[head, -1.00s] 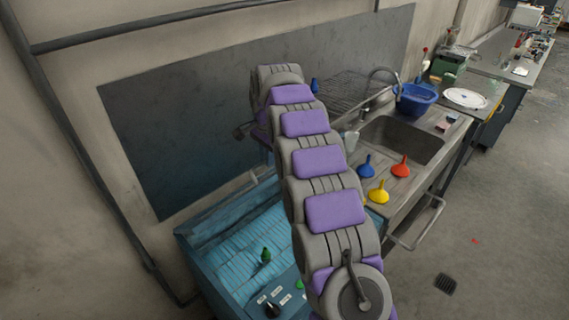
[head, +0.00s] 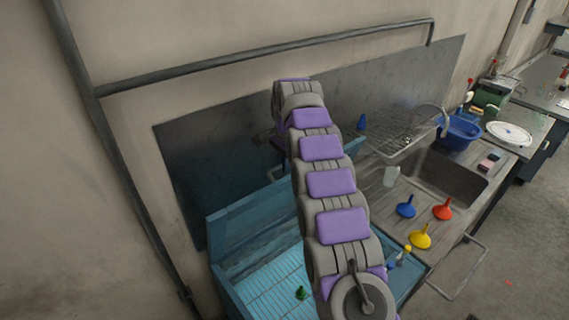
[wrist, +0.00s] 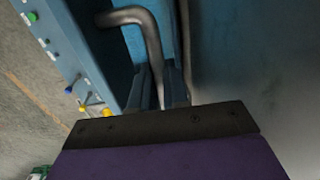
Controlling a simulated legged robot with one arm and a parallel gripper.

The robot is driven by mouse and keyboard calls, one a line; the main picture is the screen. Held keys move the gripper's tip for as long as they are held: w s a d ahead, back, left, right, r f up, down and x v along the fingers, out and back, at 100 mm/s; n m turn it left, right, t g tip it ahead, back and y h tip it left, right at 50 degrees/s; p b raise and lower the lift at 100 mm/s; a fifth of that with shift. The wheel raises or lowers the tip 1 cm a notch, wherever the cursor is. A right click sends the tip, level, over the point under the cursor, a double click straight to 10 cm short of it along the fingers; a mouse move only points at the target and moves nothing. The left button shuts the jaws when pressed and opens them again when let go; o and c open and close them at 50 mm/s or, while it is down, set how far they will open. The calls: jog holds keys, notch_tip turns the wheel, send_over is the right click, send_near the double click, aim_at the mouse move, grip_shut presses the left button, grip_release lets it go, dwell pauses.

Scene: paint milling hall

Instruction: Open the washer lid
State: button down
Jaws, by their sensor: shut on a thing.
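The blue washer (head: 222,262) stands at lower middle in the head view, with a ribbed light-blue surface and a small green item (head: 301,293) showing inside. Its blue lid (head: 238,218) is raised at a slant, mostly hidden behind my arm. In the wrist view a bent grey metal handle (wrist: 148,32) runs down between the dark fingers of my gripper (wrist: 166,88). My gripper is shut on this handle. In the head view my gripper is mostly hidden by the arm near the wall panel.
A sink counter (head: 394,222) adjoins the washer on the right, with blue (head: 406,207), red (head: 443,209) and yellow (head: 420,238) funnels. A dark wall panel (head: 205,165) and a pipe (head: 270,58) are behind. Open floor lies at lower right.

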jog(key=shift+d+f, duration=0.1)
jog(key=c, duration=1.2)
grip_release()
jog(key=shift+w+f, duration=0.1)
jog(key=shift+w, duration=0.1)
jog(key=shift+o, duration=0.4)
jog(key=shift+s+r, duration=0.2)
jog(key=shift+w, duration=0.1)
